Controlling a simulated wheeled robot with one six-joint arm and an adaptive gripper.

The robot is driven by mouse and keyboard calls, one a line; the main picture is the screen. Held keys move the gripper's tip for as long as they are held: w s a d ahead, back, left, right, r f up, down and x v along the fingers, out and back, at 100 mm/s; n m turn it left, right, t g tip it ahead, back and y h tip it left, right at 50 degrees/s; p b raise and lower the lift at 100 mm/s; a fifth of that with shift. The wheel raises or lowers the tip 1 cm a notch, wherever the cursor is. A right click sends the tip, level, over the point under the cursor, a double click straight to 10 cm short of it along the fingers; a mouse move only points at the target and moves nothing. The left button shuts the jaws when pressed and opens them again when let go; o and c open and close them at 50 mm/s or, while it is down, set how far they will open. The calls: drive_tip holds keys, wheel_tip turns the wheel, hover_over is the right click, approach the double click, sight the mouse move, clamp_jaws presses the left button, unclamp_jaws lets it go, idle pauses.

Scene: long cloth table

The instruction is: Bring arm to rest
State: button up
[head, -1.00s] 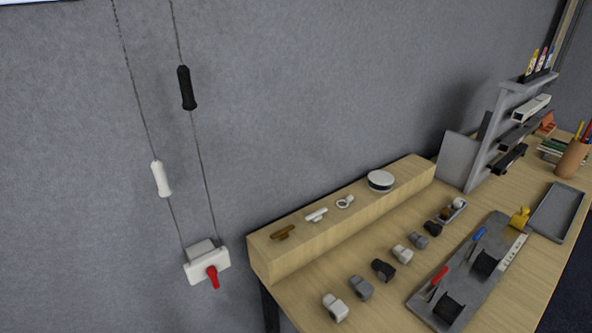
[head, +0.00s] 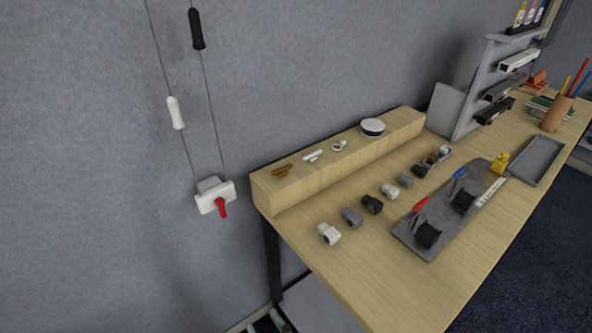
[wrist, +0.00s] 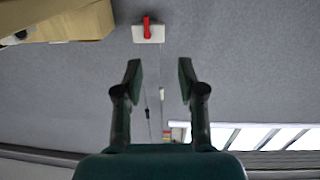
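My gripper (wrist: 160,82) shows in the wrist view with its two dark fingers spread apart and nothing between them. The wrist picture appears upside down: a white box with a red lever (wrist: 148,30) is at the top, beyond the fingertips and apart from them. My arm and gripper do not show in the head view.
In the head view a wooden table (head: 370,270) carries a raised wooden block (head: 340,163), small fittings, a grey tray (head: 408,240) and a rack (head: 478,95). The wall box (head: 215,197) hangs left of the table, with cords and a white handle (head: 176,112) above.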

drive_tip(key=s+d+f+m+h, duration=0.2)
drive_tip(key=s+d+f+h, duration=0.1)
drive_tip(key=s+d, duration=0.6)
drive_tip(key=s+d+f+m+h, duration=0.2)
drive_tip(key=s+d+m+h, duration=0.15)
drive_tip(key=s+d, duration=0.6)
drive_tip(key=s+d+r+m+h, duration=0.1)
drive_tip(key=s+d+h, duration=0.2)
drive_tip(key=s+d, duration=0.2)
drive_tip(key=shift+s+d+r, duration=0.15)
drive_tip(key=shift+d+r, duration=0.15)
